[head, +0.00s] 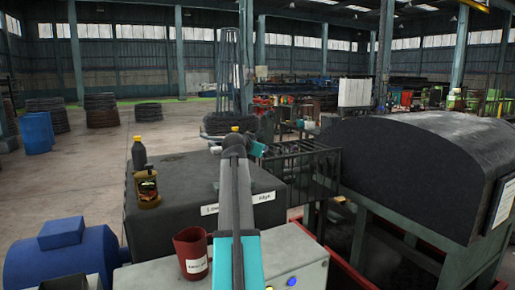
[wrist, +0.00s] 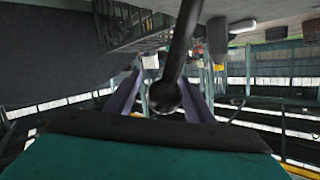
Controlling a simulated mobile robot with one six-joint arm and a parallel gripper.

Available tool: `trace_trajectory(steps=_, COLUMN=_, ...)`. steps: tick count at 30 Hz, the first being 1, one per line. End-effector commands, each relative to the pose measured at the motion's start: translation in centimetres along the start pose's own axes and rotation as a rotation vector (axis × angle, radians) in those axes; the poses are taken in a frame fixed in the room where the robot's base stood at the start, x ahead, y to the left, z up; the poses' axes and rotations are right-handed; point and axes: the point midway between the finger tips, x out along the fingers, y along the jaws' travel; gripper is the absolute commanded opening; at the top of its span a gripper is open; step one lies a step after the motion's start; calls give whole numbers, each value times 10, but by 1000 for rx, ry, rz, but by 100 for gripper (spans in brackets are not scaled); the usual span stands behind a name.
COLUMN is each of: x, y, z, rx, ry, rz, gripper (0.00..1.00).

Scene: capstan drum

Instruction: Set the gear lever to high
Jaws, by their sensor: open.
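The gear lever, a dark rod with a round ball knob (wrist: 165,97), shows in the wrist view, where the picture is turned over. The knob appears between the two purple fingers of my gripper (wrist: 163,84). The jaws are open, with space on both sides of the knob; I cannot tell how deep it sits between them. In the head view a label strip on the dark gearbox housing (head: 172,187) reads Low (head: 210,210) at left and High (head: 264,197) at right. My arm crosses in front of the strip's middle, and I cannot make out the lever there.
A dark bottle (head: 139,155) and a labelled container (head: 147,188) stand on the housing's left. A red mug (head: 192,252) stands in front, beside a panel with a blue button (head: 291,282). A blue motor (head: 65,255) is at left, a large dark cover (head: 410,165) at right.

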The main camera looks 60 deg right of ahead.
Motion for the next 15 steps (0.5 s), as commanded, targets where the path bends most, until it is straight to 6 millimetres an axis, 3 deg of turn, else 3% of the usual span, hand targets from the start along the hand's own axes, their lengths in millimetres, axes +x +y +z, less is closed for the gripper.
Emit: trace_trajectory(steps=15, x=-70, y=2, z=4, rx=0, ry=0, rz=-1, gripper=49)
